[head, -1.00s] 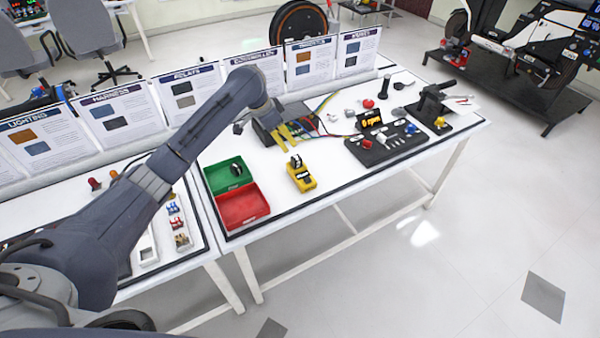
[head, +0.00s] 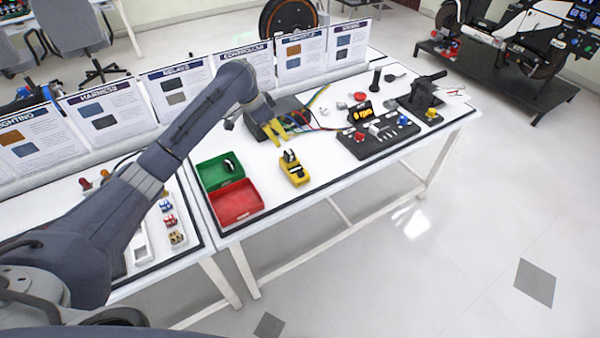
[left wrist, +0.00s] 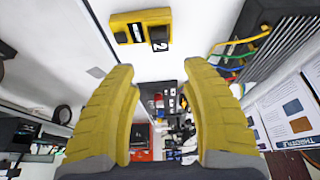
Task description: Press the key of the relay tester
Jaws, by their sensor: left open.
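The relay tester (head: 296,176) is a small yellow unit lying on the white bench, right of the green and red bins. A black block stands on its far end. In the left wrist view the tester (left wrist: 130,26) is at the top, with a dark label and a black block (left wrist: 158,38) marked "2". I cannot make out its key clearly. My left gripper (head: 281,138) has yellow fingers, spread apart and empty, just behind the tester and apart from it. The open fingers (left wrist: 157,68) also show in the left wrist view. My right gripper is not in view.
A green bin (head: 211,180) holding a dark round part and a red bin (head: 240,208) stand left of the tester. A dark finned box (head: 290,108) with coloured wires sits behind the gripper. A black control panel (head: 372,143) is to the right. The bench front is clear.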

